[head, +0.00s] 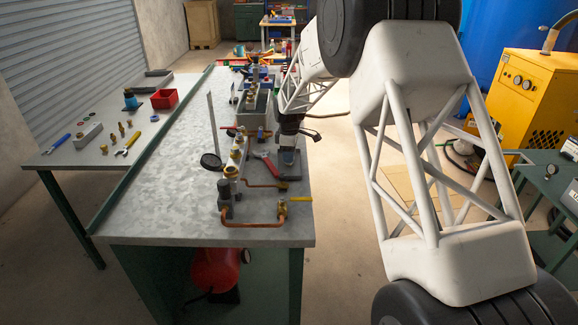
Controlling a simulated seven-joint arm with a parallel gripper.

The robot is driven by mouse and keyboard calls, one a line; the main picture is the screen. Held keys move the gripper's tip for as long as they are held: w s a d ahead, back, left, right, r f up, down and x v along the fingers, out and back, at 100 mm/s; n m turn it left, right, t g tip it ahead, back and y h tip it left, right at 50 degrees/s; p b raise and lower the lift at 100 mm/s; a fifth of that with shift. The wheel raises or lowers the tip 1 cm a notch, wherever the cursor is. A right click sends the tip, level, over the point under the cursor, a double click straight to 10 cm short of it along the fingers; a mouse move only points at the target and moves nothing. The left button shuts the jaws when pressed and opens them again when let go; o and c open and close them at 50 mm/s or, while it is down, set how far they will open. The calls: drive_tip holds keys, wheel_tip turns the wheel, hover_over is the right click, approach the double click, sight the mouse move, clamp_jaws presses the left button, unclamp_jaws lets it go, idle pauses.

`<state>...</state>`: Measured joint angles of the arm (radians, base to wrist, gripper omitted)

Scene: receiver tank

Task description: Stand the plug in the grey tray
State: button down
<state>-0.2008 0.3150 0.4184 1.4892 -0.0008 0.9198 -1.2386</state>
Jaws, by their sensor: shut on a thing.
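My gripper (289,146) is at the right edge of the main bench, pointing down. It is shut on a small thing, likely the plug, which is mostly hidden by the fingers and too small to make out. Directly below is a dark grey plate (287,171) on the bench; I cannot tell whether the held thing touches it. A grey open box (252,118), likely the grey tray, stands farther back on the bench, left of my gripper, with brass parts by it.
Brass valves and copper pipe (252,224) stand at the bench's front right. Red-handled pliers (266,163) lie left of my gripper, and a thin upright plate (212,124) stands farther left. A red bin (164,99) is on the side table.

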sight(289, 174)
drive_tip(key=shift+f, duration=2.5)
drive_tip(key=shift+f, duration=0.15)
drive_tip(key=c, duration=0.7)
unclamp_jaws()
wheel_tip(289, 174, up, 12)
drive_tip(key=shift+r, duration=0.15)
